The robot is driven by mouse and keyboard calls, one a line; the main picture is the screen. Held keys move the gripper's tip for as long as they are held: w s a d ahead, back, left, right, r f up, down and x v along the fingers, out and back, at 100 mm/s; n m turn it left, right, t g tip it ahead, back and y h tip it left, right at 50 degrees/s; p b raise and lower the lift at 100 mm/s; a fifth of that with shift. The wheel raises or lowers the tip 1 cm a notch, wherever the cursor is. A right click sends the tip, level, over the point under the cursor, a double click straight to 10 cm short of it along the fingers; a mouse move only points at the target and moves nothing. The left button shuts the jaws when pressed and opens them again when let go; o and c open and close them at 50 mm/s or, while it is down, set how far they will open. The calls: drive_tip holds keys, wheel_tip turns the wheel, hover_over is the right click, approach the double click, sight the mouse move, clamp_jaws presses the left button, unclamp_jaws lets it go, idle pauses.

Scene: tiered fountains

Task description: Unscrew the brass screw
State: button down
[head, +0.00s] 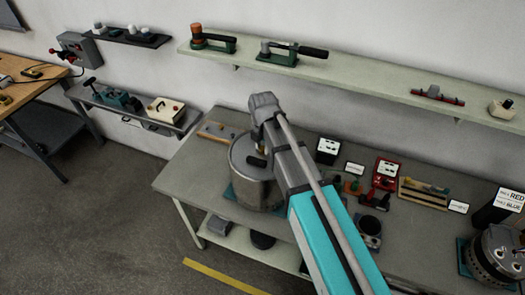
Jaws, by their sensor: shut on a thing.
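A grey metal drum (252,190) stands upright on a teal base at the left part of the workbench. My arm reaches in from the lower right, and its grey end lies over the drum's top. My gripper (257,159) appears as a dark shape low over the drum's top, small and partly covered by my arm. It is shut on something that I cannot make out. I cannot pick out the brass screw; my arm covers part of the drum's top.
The workbench (187,172) holds a wooden board (216,131), a red box (386,172), a wooden tray (423,193) and a round metal device (497,256) at right. A wall shelf (372,86) runs above. Open floor lies at the lower left.

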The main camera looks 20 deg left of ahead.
sight(262, 148)
drive_tip(key=shift+n, duration=0.3)
drive_tip(key=shift+n, duration=2.3)
drive_tip(key=c, duration=0.7)
unclamp_jaws()
drive_tip(key=shift+c, duration=0.2)
drive_tip(key=shift+r, duration=0.1)
drive_tip(key=shift+r+p, duration=1.45)
drive_tip(key=shift+p, duration=0.1)
